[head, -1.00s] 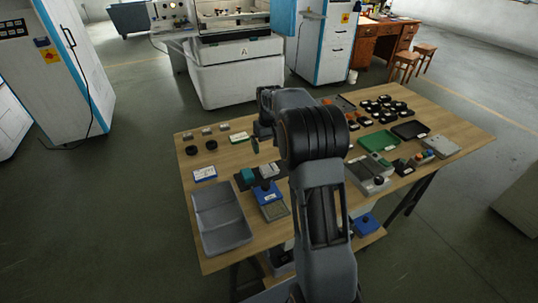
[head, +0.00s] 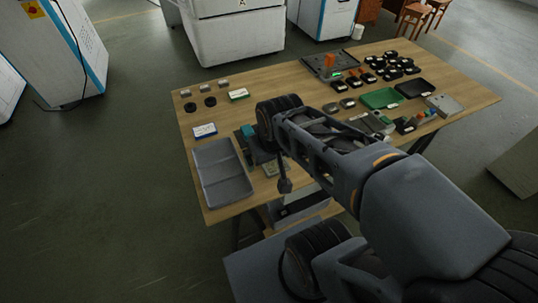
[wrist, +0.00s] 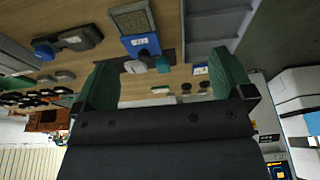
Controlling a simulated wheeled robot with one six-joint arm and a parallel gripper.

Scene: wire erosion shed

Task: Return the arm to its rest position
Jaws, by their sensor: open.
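My gripper (wrist: 167,68) shows in the wrist view with its two green fingers wide apart and nothing between them. The wrist view is upside down and has the table beyond the fingertips. In the head view my arm (head: 330,140) comes in from the lower right and bends above the front of the wooden table (head: 270,85). I cannot make out the fingers clearly in the head view.
A grey divided tray (head: 222,172) lies at the table's front left, with a white-and-blue box (head: 204,131) behind it. Green (head: 381,98) and black (head: 415,88) trays and several black round parts lie at the right. Open floor is at the left.

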